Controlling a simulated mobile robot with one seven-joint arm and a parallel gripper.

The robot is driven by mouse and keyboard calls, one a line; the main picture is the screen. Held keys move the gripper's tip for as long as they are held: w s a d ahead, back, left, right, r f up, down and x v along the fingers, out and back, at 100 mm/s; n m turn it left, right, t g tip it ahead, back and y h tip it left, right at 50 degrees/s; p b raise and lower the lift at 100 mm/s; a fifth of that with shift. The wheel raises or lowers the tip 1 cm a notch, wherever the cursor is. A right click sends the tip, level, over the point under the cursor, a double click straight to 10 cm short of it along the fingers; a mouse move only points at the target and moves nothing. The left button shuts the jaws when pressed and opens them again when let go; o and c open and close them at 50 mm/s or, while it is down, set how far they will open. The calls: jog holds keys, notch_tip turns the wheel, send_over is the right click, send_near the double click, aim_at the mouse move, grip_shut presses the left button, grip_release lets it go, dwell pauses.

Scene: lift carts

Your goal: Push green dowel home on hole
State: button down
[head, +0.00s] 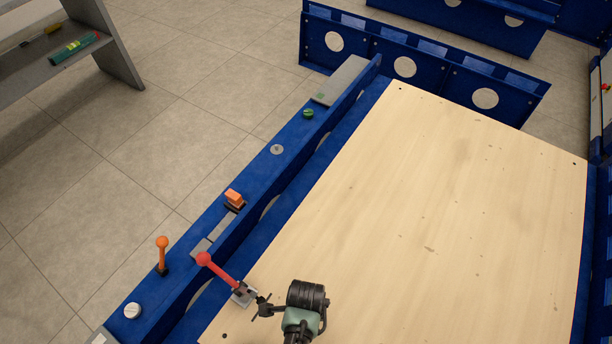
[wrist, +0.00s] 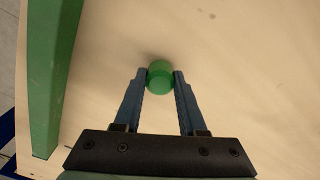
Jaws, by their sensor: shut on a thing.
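The green dowel (wrist: 160,77) shows in the wrist view as a short round green piece above or on the pale wooden deck. My gripper (wrist: 161,83) is shut on it, with one blue finger touching each side. The dowel's lower end and any hole under it are hidden, so I cannot tell whether it is seated. In the head view my arm's dark wrist is at the bottom centre over the deck (head: 430,200), and the dowel and fingertips cannot be made out.
A long green bar (wrist: 55,80) stands left of the gripper in the wrist view. In the head view a blue rail (head: 255,175) borders the deck, carrying a green knob (head: 308,114), an orange block (head: 233,197) and an orange-topped lever (head: 162,255). A red-knobbed lever (head: 220,272) is beside my arm.

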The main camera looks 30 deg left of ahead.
jog(key=shift+f+b, duration=0.45)
jog(key=shift+f, duration=0.2)
jog(key=shift+c, duration=2)
grip_release()
jog(key=shift+r, duration=0.1)
notch_tip(320, 180, up, 13)
jog(key=p, duration=0.4)
